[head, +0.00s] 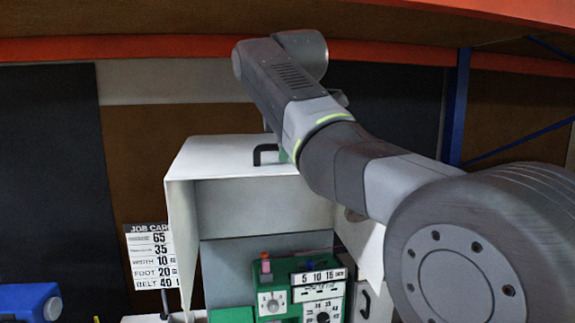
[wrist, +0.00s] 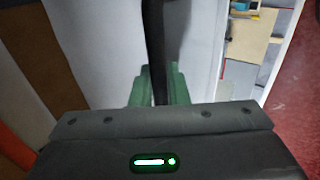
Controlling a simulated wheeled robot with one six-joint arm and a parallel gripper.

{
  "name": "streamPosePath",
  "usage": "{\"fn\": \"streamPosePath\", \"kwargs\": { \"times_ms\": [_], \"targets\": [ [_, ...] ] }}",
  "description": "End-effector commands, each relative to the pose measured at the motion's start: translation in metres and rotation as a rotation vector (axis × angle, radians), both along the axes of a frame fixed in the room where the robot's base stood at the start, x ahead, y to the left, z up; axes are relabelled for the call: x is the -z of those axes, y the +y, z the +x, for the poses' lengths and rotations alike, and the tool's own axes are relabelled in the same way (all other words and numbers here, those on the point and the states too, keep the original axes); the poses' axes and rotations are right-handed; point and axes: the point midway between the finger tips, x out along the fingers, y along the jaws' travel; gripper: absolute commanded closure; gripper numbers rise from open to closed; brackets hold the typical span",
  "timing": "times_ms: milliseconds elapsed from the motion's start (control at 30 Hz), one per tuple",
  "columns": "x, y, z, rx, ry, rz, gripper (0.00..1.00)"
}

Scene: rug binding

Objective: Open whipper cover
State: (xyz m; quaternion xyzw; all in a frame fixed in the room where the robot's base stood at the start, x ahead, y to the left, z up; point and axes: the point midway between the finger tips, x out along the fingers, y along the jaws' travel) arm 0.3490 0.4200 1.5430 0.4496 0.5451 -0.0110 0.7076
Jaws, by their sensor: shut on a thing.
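The whipper cover (head: 225,158) is a white box-like hood in the head view. It stands raised, with its open side facing me and the green machine (head: 290,285) showing below it. A black handle (head: 262,150) is on the cover's outer face. My gripper (wrist: 158,88) has green fingers, which are shut on the dark handle bar (wrist: 154,40) in the wrist view. In the head view my arm hides most of the gripper and the cover's right part.
A job card (head: 150,255) with printed numbers hangs at the left. A blue object (head: 28,300) is at the lower left. An orange beam (head: 120,48) runs across above, and a blue post (head: 457,105) stands behind at the right. A red floor (wrist: 298,85) shows in the wrist view.

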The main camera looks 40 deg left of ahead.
Motion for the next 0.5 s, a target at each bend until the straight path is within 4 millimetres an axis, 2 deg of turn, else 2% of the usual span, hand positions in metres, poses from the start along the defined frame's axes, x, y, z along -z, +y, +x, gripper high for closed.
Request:
{"fn": "streamPosePath", "kwargs": {
  "times_ms": [200, 500],
  "targets": [
    [-0.011, 0.008, 0.007, -0.001, -0.001, 0.0, 1.0],
    [-0.014, 0.011, 0.009, -0.001, 0.0, 0.0, 1.0]
  ]
}}
